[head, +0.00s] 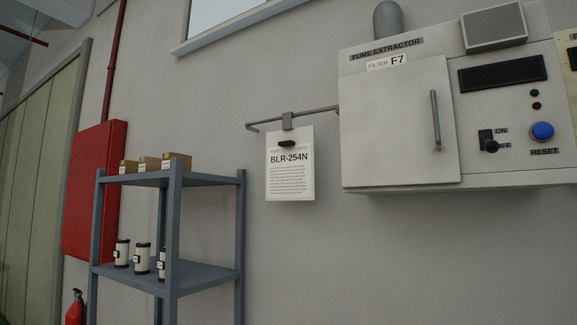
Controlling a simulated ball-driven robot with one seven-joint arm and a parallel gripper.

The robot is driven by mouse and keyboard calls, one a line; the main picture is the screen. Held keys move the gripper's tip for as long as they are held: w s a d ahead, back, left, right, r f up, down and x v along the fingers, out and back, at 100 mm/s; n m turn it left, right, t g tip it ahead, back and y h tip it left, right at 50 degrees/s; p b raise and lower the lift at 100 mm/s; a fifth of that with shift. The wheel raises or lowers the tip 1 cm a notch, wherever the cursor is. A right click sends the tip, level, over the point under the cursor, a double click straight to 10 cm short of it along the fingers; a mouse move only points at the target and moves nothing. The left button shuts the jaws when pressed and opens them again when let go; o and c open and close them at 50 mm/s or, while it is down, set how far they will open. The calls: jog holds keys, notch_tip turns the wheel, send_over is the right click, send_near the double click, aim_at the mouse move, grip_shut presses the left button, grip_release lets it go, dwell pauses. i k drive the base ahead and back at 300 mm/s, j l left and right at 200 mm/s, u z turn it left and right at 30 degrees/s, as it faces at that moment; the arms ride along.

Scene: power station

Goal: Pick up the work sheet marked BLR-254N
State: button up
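The work sheet marked BLR-254N (290,178) is a white page with a bold heading and small lines of text. In the head view it hangs upright, left of the fume extractor. A grey clip or hanger (288,121) holds it from a thin metal bar (295,115) that reaches left from the extractor's side. A small dark piece (287,143) sits at the sheet's top, over part of its upper line. My gripper does not show in this view.
The fume extractor (400,145) has a handled door, switch and blue reset button (542,131). A grey shelf rack (205,272) below left holds boxes and white canisters. A red cabinet (95,190) and fire extinguisher (76,308) are left. Space below the sheet looks clear.

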aim_at(290, 163)
jog(key=j+z, duration=0.1)
jog(key=z, duration=0.4)
jog(key=i+j+z, duration=0.25)
jog(key=j+z, duration=0.3)
jog(key=j, duration=0.2)
jog(key=j+z, duration=0.25)
jog(key=j, duration=0.15)
